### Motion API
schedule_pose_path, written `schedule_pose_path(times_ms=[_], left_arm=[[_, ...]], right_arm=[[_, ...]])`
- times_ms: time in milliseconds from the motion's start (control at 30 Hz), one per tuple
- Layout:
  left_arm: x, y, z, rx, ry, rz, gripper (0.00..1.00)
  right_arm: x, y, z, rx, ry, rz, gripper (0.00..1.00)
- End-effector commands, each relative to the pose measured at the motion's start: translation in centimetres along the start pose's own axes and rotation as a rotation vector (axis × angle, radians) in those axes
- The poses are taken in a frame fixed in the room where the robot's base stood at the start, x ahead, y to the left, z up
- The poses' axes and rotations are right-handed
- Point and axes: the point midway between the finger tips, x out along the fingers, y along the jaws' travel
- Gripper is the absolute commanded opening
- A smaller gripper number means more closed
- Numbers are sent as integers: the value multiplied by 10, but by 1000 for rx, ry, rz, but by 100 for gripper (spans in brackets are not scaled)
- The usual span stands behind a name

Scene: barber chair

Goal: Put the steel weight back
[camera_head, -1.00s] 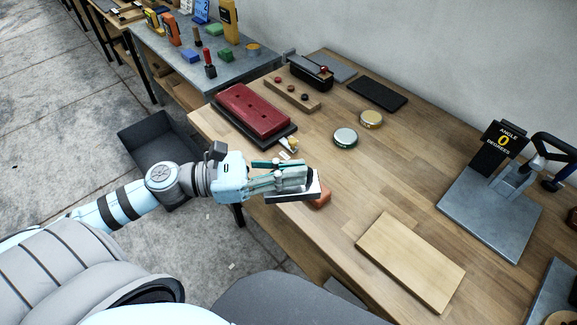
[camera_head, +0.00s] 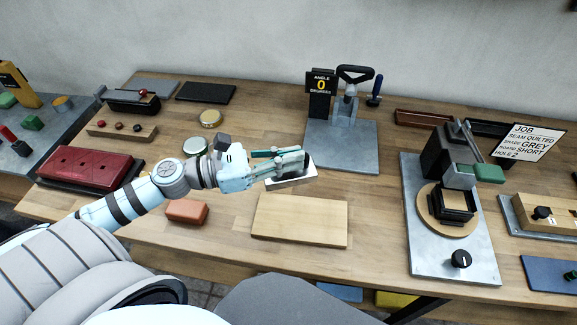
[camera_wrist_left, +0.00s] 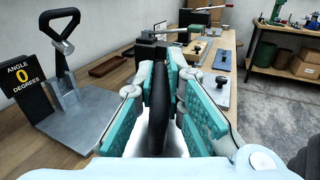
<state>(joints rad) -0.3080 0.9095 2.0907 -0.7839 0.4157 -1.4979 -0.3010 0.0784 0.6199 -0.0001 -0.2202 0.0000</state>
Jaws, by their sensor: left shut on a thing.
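The steel weight (camera_head: 293,179) is a pale, shiny block with a dark upright handle. My left gripper (camera_head: 299,157) is shut on that handle, and the block hangs below the fingers. In the left wrist view the dark handle (camera_wrist_left: 158,110) stands between the two teal fingers, with the bright block partly hidden beneath. The weight is over the wooden bench, just behind the pale wooden board (camera_head: 300,219); I cannot tell whether it touches the bench. My right gripper is not in view.
The angle stand (camera_head: 343,147) is behind and right of the weight. A machine on a steel plate (camera_head: 455,252) stands further right. An orange block (camera_head: 187,212), round tins (camera_head: 195,146) and a red case (camera_head: 88,165) are to the left. Bare bench lies between board and machine.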

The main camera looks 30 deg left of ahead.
Motion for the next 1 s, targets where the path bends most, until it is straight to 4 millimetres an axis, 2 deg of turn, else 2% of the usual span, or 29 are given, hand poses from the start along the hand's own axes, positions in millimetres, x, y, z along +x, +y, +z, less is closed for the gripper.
schedule_pose_path(times_ms=[233,400,500,600,700,833,1000], left_arm=[[-3,96,-28,-4,-7,259,0],[-16,171,-55,-12,-8,476,0],[-25,207,-70,-15,-7,587,0],[-32,233,-84,-18,-8,672,0],[-37,250,-94,-19,-8,731,0],[-40,261,-102,-20,-8,769,0],[-40,262,-112,-19,-8,774,0]], right_arm=[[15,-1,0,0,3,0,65],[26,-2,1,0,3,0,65],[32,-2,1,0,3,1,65],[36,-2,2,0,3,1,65],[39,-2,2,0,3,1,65],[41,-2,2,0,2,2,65],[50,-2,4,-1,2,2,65]])
